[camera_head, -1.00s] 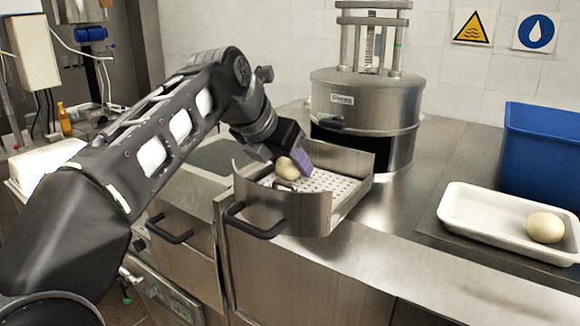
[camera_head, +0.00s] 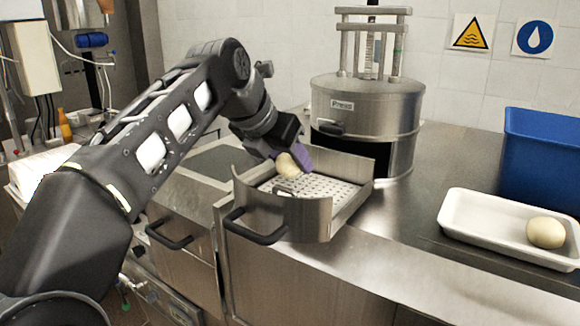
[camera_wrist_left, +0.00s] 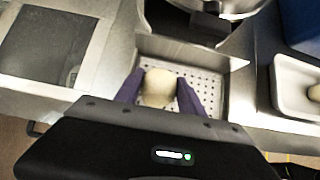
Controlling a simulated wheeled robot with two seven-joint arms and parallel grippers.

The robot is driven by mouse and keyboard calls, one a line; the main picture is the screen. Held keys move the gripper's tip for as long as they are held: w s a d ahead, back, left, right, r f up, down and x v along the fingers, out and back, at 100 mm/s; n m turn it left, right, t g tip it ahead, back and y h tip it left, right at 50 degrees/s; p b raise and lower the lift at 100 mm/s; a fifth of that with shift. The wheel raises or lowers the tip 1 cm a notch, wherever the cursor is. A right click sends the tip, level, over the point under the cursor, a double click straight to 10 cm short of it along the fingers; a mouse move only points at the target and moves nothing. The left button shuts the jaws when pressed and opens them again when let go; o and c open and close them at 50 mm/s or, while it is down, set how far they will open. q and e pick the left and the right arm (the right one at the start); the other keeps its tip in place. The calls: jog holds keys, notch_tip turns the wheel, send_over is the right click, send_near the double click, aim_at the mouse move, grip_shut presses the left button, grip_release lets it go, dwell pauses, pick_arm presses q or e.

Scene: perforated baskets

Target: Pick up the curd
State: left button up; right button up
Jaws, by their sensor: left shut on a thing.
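A pale, rounded curd (camera_head: 289,164) is held between the purple fingers of my left gripper (camera_head: 296,160), above the perforated basket (camera_head: 283,213). In the left wrist view, the curd (camera_wrist_left: 159,87) sits between the two purple fingers of my left gripper (camera_wrist_left: 160,92), with the holed basket floor behind it. The curd appears clear of the basket floor. A second pale curd (camera_head: 546,232) lies in the white tray (camera_head: 475,226) at the right. My right gripper is not in view.
A steel press (camera_head: 366,105) stands behind the basket. A blue bin (camera_head: 543,155) stands at the right, behind the white tray. The steel counter (camera_head: 400,230) between basket and tray is clear. The basket has raised walls and a front handle (camera_head: 254,229).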

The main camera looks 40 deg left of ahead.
pick_arm(q)
jog(key=shift+r, duration=0.6)
jog(key=shift+d+r, duration=0.2)
jog(key=shift+r, duration=0.15)
jog(key=d, duration=1.7)
jog(key=shift+w+d, duration=0.2)
jog(key=shift+d, duration=0.2)
